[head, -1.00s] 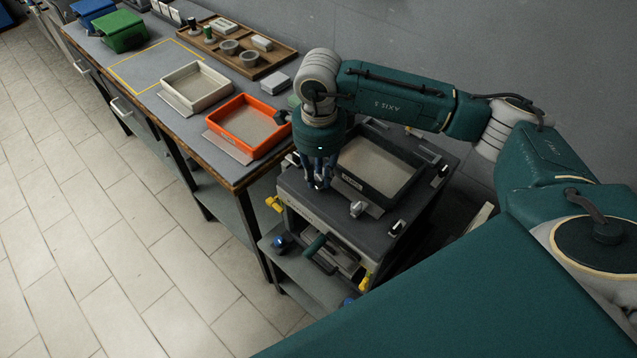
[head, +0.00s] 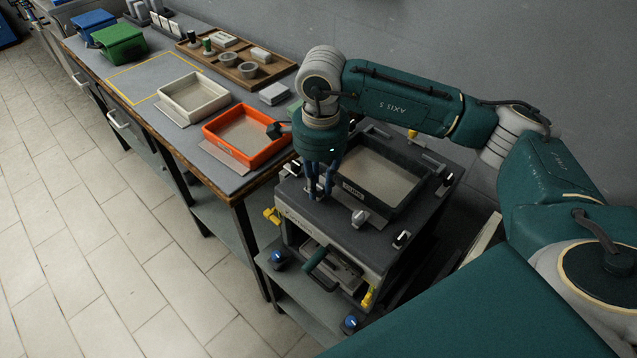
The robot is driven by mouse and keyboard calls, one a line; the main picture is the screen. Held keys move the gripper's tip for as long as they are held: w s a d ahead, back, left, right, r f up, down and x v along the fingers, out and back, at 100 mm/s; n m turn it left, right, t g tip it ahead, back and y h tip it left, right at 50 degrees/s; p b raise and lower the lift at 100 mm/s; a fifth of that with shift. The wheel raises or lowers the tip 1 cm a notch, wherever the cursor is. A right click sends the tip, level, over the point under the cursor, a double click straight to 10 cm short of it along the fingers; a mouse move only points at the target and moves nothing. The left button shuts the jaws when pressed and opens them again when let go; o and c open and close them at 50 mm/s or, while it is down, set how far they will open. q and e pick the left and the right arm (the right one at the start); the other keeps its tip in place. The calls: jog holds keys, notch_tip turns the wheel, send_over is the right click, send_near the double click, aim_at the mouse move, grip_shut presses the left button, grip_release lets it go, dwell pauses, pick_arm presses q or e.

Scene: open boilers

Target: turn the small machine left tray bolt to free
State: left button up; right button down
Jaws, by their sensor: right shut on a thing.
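The small machine (head: 322,222) is a dark box with a light front and a dark tray (head: 352,194) set into its top. My right gripper (head: 318,194) points down at the machine's top, at the tray's left front corner. It is shut on a small part there, which looks like the left tray bolt; the fingers hide most of it, so I cannot tell its angle. A grey bolt-like knob (head: 359,217) stands at the tray's front, and a black and white one (head: 402,239) near the right front corner. My left gripper is not in view.
A workbench to the left holds an orange tray (head: 212,136), a white tray (head: 165,96), a wooden tray with cups (head: 285,69) and a green bin (head: 122,43). The machine's front has a green handle (head: 316,258) and yellow clips. The tiled floor at left is clear.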

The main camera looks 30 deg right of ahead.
aim_at(321, 188)
jog(key=shift+w+d+r, duration=0.1)
jog(key=shift+d, duration=0.05)
jog(key=c, duration=1.6)
grip_release()
jog(key=shift+o, duration=0.2)
jog(key=shift+r, duration=0.4)
notch_tip(321, 188, up, 11)
jog(key=shift+s, duration=0.35)
